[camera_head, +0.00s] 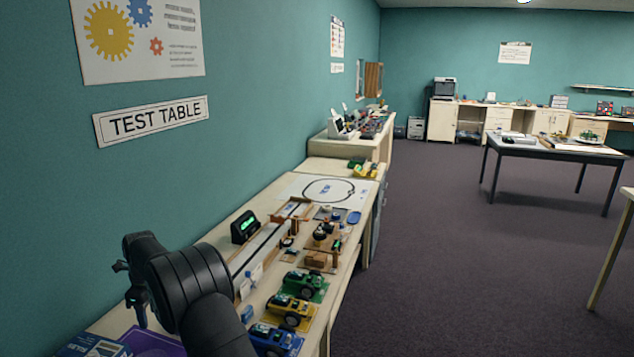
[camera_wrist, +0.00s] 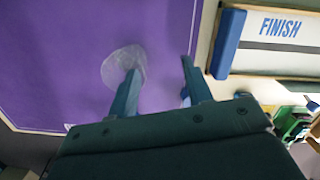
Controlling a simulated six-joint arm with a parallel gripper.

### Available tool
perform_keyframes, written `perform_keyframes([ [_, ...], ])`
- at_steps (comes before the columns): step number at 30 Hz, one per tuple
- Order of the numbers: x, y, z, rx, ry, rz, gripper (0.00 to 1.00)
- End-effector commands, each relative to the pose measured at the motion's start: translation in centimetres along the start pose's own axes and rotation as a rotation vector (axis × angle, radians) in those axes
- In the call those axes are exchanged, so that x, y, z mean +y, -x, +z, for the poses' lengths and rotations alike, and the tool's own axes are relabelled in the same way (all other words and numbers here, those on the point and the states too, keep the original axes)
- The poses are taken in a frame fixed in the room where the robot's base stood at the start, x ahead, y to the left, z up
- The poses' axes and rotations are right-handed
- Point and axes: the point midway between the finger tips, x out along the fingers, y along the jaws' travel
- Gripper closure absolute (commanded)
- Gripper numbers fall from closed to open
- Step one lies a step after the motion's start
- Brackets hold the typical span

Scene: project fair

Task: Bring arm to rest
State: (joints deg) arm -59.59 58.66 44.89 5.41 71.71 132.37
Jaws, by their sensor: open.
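My arm (camera_head: 195,290) reaches over the near end of the test table (camera_head: 340,255) in the head view, with my gripper (camera_head: 130,293) at its left, close to the wall. In the wrist view my gripper (camera_wrist: 158,80) is open, its two fingers apart with nothing held between them. The fingers are over a purple mat (camera_wrist: 60,60), which also shows in the head view (camera_head: 152,344). A pale, round, see-through patch or disc (camera_wrist: 110,68) lies beside the left finger. I cannot tell the height of the fingers above the mat.
Blue (camera_head: 275,341), yellow (camera_head: 284,311) and green (camera_head: 305,284) toy cars stand right of my arm. A track with a FINISH board (camera_wrist: 275,28) lies right of the mat. A black display (camera_head: 243,227) stands by the wall. Open floor (camera_head: 450,270) lies right of the table.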

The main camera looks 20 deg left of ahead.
Motion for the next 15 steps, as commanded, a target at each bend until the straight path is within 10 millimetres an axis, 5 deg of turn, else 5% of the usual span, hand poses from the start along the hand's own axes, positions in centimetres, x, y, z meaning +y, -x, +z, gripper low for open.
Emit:
perform_keyframes([
  [15,-2.7,0.3,-10.2,-0.003,-0.113,-0.011,0.54],
])
